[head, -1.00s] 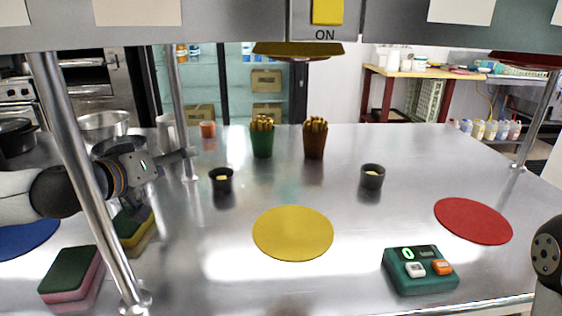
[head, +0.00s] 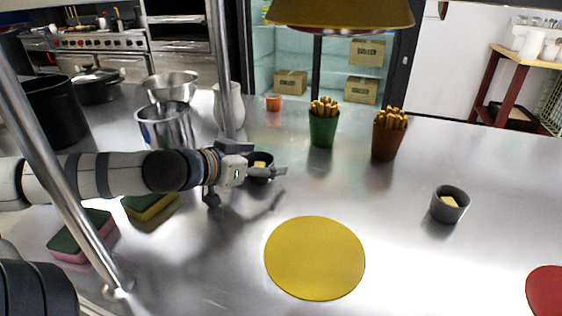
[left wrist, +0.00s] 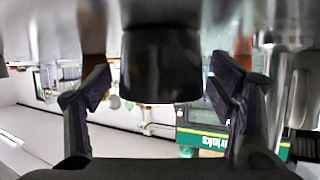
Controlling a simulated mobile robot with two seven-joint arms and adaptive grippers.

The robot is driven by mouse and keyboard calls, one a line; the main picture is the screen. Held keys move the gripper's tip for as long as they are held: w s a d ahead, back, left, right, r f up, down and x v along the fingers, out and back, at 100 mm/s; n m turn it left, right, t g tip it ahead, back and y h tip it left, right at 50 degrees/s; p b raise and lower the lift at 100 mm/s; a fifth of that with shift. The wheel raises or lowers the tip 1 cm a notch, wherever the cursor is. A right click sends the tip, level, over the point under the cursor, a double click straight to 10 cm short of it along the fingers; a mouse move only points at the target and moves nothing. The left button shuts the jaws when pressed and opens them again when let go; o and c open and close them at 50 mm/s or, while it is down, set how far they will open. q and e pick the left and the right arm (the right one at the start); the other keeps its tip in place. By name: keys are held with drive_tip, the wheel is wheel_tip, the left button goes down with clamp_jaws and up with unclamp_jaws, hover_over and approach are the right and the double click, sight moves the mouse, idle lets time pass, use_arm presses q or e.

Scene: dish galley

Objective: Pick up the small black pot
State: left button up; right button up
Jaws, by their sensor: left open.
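The small black pot (head: 261,178) stands on the steel counter with something pale yellow inside. The gripper partly hides it in the head view. My left gripper (head: 262,160) is open at the pot, with one finger on its far side and one on its near side. In the left wrist view the picture looks upside down; the dark pot (left wrist: 160,65) sits between the two spread fingers of the left gripper (left wrist: 165,88), with gaps on both sides. My right gripper is out of view.
A dark grey pot (head: 450,205) stands to the right. Green (head: 323,130) and brown (head: 388,140) cups of fries stand behind. A metal post (head: 222,70) rises behind the gripper, near steel containers (head: 166,128).

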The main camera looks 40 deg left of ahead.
use_arm(q)
drive_tip(key=shift+s, duration=0.4)
drive_tip(key=shift+c, duration=0.8)
drive_tip(key=c, duration=1.1)
drive_tip(key=shift+w+r, duration=0.1)
